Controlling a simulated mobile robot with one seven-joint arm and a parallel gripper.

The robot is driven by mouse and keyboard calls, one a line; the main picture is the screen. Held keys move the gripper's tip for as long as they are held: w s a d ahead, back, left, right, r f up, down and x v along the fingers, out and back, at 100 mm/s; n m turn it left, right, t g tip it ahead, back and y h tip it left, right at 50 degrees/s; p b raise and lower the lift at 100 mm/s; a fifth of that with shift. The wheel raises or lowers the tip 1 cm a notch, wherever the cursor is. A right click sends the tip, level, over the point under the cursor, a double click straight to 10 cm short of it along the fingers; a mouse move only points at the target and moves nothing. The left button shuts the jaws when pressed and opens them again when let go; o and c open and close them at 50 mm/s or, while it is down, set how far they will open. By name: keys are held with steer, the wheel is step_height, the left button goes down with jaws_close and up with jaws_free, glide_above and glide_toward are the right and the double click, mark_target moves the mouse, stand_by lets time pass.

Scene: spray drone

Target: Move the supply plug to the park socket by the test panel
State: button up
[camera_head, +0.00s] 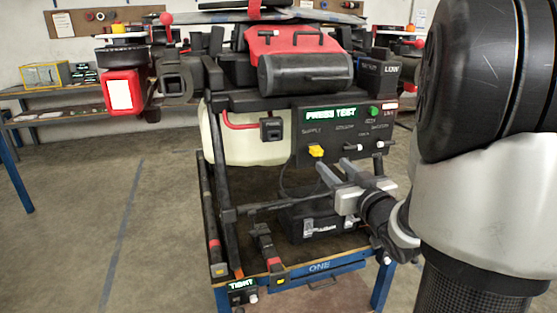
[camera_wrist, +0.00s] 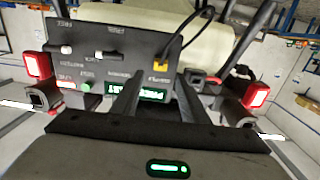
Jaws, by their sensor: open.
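The supply plug (camera_head: 316,150) is yellow and sits in the panel under the SUPPLY label, with a dark cable hanging from it. In the wrist view the yellow plug (camera_wrist: 160,64) shows upside down, beyond my fingertips. The test panel (camera_head: 340,135) is dark, with a green display reading PRESS TEST. The park socket (camera_head: 271,128) looks like a small black box left of the panel, near a red tube; nothing yellow is in it. My gripper (camera_head: 334,168) is open and empty, just below and in front of the plug; its fingers (camera_wrist: 158,90) spread apart in the wrist view.
Other white-tipped knobs or switches (camera_head: 354,148) are right of the plug on the panel. The pale tank (camera_head: 240,135) is behind the park socket. A black case (camera_head: 310,218) lies on the cart below my gripper. A dark frame bar stands at the cart's left.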

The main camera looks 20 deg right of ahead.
mark_target(319, 154)
steer(key=shift+s+f, duration=0.1)
stand_by(0.3)
steer(key=shift+w+a, duration=0.15)
steer(key=shift+w, duration=4.4)
steer(key=shift+b, duration=0.65)
jaws_close()
steer(key=s, duration=0.6)
